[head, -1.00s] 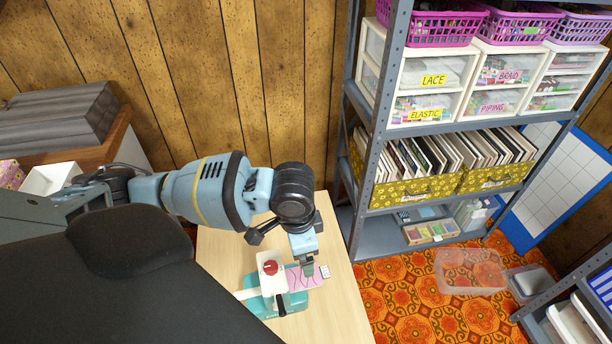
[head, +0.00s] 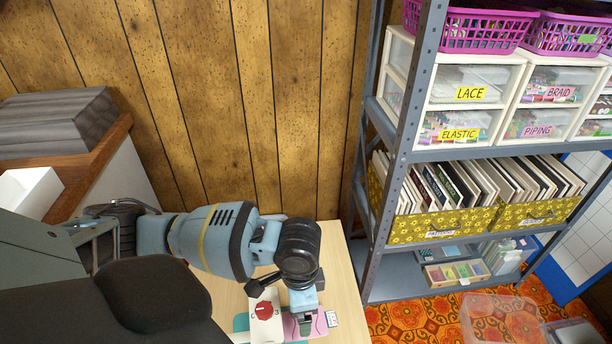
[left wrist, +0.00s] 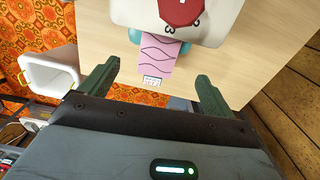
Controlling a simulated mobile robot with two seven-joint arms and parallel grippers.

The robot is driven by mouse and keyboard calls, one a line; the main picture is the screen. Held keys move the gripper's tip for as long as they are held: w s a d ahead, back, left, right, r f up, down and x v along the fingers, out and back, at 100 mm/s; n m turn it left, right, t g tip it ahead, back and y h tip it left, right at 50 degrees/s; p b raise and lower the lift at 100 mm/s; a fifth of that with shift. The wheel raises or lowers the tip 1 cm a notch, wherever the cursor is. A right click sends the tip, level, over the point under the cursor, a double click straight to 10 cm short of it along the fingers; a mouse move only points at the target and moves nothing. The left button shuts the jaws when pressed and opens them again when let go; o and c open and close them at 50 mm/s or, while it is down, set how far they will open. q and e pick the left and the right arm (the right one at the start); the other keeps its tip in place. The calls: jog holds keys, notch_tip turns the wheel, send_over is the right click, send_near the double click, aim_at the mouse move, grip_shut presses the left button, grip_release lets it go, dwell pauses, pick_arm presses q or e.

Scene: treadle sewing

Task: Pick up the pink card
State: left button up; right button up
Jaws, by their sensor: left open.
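The pink card (head: 316,327) lies at the sewing machine on the wooden table, with dark wavy lines and a small white printed label at its end. In the left wrist view the pink card (left wrist: 158,53) sticks out from under the white machine head (left wrist: 184,18), which has a red dial. My left gripper (head: 305,325) is over the card in the head view. In the left wrist view my left gripper (left wrist: 155,80) is open, its two dark green fingers on either side of the card's label end, with nothing between them touching. My right gripper is not in view.
The sewing machine (head: 265,312) stands beside the card, with a teal base. A grey metal shelf (head: 395,155) with drawers and boxes stands to the right. A white bin (left wrist: 48,68) shows at left in the wrist view. Bare tabletop (head: 345,285) surrounds the card's far side.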

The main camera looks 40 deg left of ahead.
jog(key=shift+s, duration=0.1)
pick_arm(q)
jog(key=shift+f+b, duration=0.45)
jog(key=shift+f, duration=0.85)
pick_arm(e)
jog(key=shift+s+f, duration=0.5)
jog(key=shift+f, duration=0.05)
pick_arm(q)
jog(key=f, duration=0.1)
jog(key=f+b, duration=0.1)
jog(key=f, duration=0.1)
jog(key=f+b, duration=0.1)
jog(key=f, duration=0.1)
jog(key=shift+s+a+f, duration=0.15)
jog(key=shift+s, duration=0.1)
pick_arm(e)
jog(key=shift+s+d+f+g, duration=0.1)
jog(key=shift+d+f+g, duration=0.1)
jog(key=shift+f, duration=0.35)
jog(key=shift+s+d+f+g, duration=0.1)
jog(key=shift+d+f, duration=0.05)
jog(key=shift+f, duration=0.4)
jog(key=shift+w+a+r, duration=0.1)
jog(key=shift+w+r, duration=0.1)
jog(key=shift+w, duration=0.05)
pick_arm(q)
jog(key=shift+f+p, duration=0.15)
jog(key=shift+p, duration=0.15)
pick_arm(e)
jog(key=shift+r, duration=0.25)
